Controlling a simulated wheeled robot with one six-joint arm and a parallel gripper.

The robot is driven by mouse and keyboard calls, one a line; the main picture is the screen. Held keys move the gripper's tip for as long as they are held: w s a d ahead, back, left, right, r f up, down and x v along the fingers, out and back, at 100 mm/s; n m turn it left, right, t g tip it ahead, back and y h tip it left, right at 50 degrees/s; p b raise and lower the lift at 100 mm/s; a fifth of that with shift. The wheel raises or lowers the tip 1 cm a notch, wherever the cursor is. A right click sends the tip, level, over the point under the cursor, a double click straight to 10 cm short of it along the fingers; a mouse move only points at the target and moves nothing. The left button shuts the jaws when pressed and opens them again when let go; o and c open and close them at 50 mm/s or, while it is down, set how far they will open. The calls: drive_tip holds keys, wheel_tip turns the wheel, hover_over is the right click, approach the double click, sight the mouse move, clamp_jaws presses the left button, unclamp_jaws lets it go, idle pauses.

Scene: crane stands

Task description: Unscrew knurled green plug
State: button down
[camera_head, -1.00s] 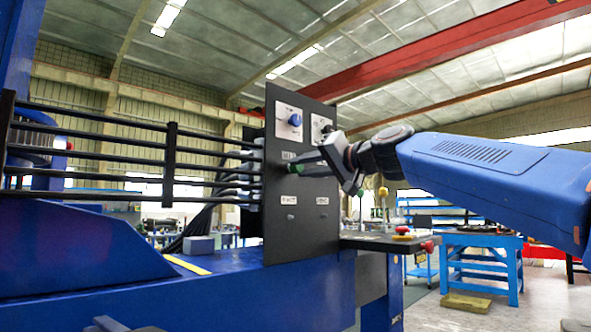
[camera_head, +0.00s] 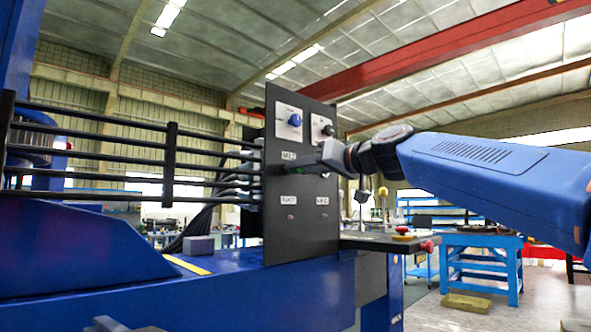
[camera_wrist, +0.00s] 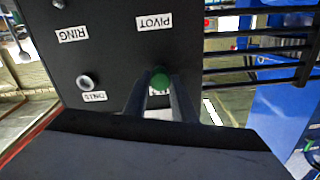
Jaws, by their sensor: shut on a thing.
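The green plug (camera_wrist: 160,79) sits on a dark upright panel (camera_wrist: 110,40), below the PIVOT label in the wrist view. My gripper (camera_wrist: 160,92) has one finger on each side of the plug and is shut on it. In the head view my gripper (camera_head: 303,168) reaches the panel (camera_head: 275,240) from the right, at its middle height. There the fingers mostly hide the plug, and only a hint of green shows. I cannot tell how far the plug is screwed in.
A blue knob (camera_head: 294,120) and a black switch (camera_head: 327,130) sit on the panel above my gripper. A grey round fitting (camera_wrist: 88,82) is beside the plug. Black horizontal bars (camera_head: 100,150) stand left of the panel. A small shelf (camera_head: 375,241) juts out right.

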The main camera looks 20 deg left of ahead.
drive_tip(key=shift+d, duration=0.15)
drive_tip(key=v, duration=0.3)
drive_tip(key=shift+s+d, duration=0.25)
drive_tip(key=shift+d, duration=0.05)
idle(0.5)
drive_tip(key=shift+w+d, duration=0.1)
